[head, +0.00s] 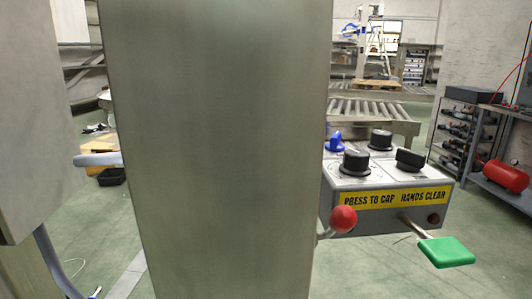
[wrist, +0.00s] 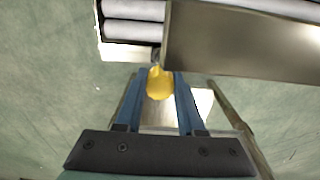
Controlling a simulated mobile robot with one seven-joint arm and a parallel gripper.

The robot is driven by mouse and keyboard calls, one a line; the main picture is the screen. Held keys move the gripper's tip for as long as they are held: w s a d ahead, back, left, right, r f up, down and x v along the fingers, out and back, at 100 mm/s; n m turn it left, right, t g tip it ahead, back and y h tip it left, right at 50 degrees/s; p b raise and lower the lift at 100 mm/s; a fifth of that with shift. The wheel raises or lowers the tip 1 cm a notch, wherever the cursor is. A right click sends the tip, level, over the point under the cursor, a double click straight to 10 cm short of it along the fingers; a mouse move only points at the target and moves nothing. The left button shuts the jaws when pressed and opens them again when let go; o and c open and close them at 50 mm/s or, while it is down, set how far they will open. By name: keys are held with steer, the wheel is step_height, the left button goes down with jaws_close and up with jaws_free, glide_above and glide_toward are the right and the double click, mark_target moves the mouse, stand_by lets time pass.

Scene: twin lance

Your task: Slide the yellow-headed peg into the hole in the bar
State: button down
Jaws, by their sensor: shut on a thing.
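In the wrist view my gripper (wrist: 161,78) has its two blue fingers closed on the rounded yellow head of the peg (wrist: 159,87). A short dark bit shows just beyond the head, between the fingertips; the rest of the peg is hidden. A broad metal piece, seemingly the bar (wrist: 245,42), lies ahead and to the right, its left end close to the fingertips. I cannot see the hole, nor tell whether the peg touches the bar. In the head view neither the peg nor my gripper shows.
A wide grey metal upright (head: 220,150) blocks the middle of the head view. Right of it stands a control box (head: 390,190) with knobs, a red ball lever (head: 343,219) and a green paddle (head: 446,252). Rollers (wrist: 133,30) lie at upper left in the wrist view.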

steer(key=shift+r+p, duration=0.75)
steer(key=shift+p, duration=0.2)
stand_by(0.5)
steer(key=shift+r+p, duration=2.45)
steer(key=shift+p, duration=0.15)
